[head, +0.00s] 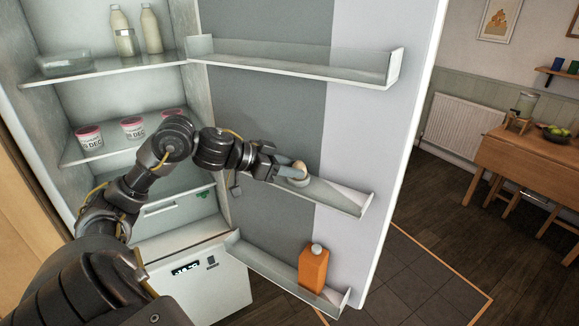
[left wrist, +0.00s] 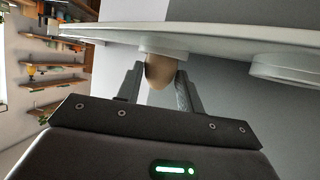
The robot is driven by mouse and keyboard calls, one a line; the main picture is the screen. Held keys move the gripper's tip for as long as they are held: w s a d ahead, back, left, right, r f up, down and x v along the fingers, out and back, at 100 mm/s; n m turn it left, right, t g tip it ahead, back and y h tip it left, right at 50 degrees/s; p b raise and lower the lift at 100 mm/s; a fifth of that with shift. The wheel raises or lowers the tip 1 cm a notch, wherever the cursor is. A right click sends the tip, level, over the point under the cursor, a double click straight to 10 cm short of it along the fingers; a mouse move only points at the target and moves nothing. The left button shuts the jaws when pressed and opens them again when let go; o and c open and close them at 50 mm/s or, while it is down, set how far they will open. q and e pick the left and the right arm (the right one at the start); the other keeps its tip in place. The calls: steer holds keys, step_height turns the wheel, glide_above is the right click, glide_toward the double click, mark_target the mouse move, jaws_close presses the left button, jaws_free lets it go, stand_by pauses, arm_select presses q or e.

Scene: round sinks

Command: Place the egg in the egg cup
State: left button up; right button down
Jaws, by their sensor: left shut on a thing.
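My left gripper (head: 284,169) reaches to the middle shelf of the open fridge door. It is shut on the egg (head: 299,166), which is pale brown. In the left wrist view the egg (left wrist: 159,72) sits between the two fingers of the gripper (left wrist: 159,86). A pale round egg cup (head: 298,182) is at the egg's lower end on the door shelf; its white rim (left wrist: 158,51) shows against the egg in the left wrist view. I cannot tell whether the egg rests fully in the cup. My right gripper is not in view.
The middle door shelf (head: 345,198) has a raised rim. Another white round piece (left wrist: 284,70) shows in the left wrist view. An orange carton (head: 313,268) stands on the lower door shelf. Yogurt tubs (head: 133,128) and milk bottles (head: 123,32) stand inside the fridge.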

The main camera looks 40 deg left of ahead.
arm_select(q)
steer(key=o, duration=0.6)
steer(key=shift+f, duration=0.15)
steer(key=shift+o, duration=0.2)
steer(key=shift+r, duration=0.35)
steer(key=shift+s+a+f, duration=0.1)
steer(key=shift+s+a, duration=0.15)
steer(key=b+v, duration=0.4)
steer(key=v, duration=0.7)
steer(key=shift+s+r+b, duration=0.15)
steer(key=shift+r+b, duration=0.05)
steer(key=shift+b, duration=0.1)
